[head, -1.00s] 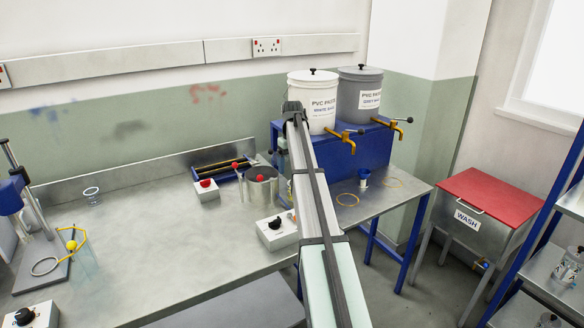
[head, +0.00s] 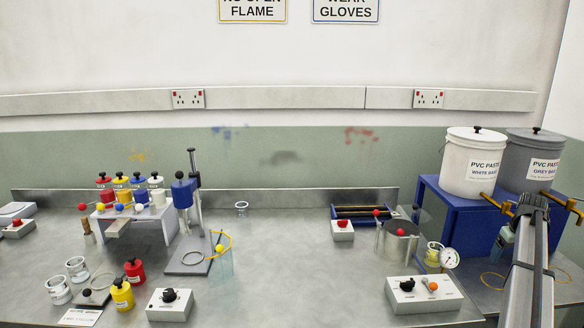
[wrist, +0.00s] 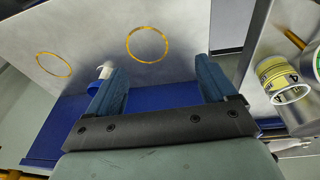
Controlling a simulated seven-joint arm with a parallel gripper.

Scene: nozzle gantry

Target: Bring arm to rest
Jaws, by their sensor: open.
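My gripper (wrist: 160,88) shows in the wrist view with its two blue fingers spread wide and nothing between them. It is over the metal side table (wrist: 185,45), near the blue stand (wrist: 60,125). A small white-and-blue cup (wrist: 104,70) stands behind the left finger and is partly hidden by it. In the head view my arm reaches up along the right side, in front of the blue stand (head: 453,215).
A white paste tub (head: 470,165) and a grey paste tub (head: 530,165) with yellow taps stand on the blue stand. A yellow-labelled can (wrist: 275,80) is right of my gripper. A control box (head: 425,295) sits near the bench front. The bench middle (head: 300,270) is clear.

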